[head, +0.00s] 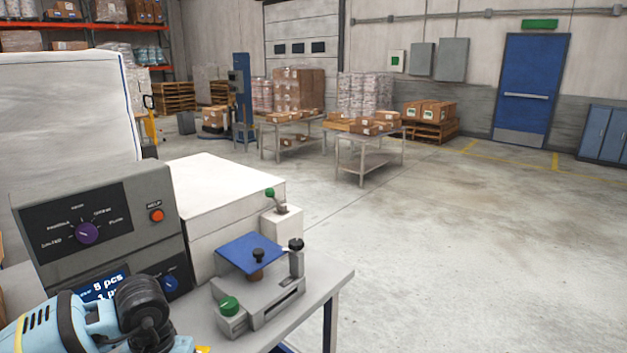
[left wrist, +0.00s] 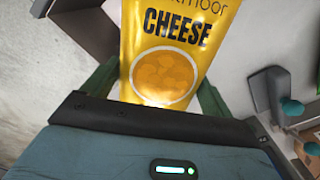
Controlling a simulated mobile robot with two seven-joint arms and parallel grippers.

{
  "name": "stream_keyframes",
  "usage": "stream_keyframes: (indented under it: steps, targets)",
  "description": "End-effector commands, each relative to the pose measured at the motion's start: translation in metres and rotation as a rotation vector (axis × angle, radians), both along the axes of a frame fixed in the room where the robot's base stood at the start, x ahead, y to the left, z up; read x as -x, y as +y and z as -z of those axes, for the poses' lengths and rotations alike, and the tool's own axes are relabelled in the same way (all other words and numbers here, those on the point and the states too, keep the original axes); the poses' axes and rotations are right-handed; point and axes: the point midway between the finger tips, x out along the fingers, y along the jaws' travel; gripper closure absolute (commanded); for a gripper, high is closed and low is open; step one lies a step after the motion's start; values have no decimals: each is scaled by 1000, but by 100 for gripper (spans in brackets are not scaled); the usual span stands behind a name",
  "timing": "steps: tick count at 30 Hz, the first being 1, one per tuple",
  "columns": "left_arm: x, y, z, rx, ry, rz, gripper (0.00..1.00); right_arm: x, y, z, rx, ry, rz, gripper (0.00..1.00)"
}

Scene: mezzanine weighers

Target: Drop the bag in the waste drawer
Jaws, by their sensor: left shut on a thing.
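A yellow bag (left wrist: 178,50) printed "CHEESE" with a round picture of orange pieces fills the upper middle of the left wrist view. My left gripper (left wrist: 158,84) is shut on it, with a dark green finger on either side; the bag's upper end is cut off by the frame. In the head view my blue left arm comes in at the bottom left, and its gripper is below the frame. My right gripper is not in view. I cannot make out a waste drawer in either view.
A grey control box (head: 100,228) with knobs and a white box (head: 222,205) stand at the left. A device with a blue plate (head: 250,252) sits on the grey table (head: 318,300). Open floor (head: 440,240) lies to the right; two low tables with cartons stand farther back.

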Motion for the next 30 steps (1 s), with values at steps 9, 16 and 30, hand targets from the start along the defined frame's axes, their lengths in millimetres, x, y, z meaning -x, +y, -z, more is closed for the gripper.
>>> stream_keyframes:
  steps: [9,16,30]
  targets:
    - [0,-1,31,0,2,1,40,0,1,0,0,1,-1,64]
    - [0,-1,51,0,0,0,40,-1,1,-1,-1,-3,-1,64]
    - [0,0,57,0,0,1,10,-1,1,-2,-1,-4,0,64]
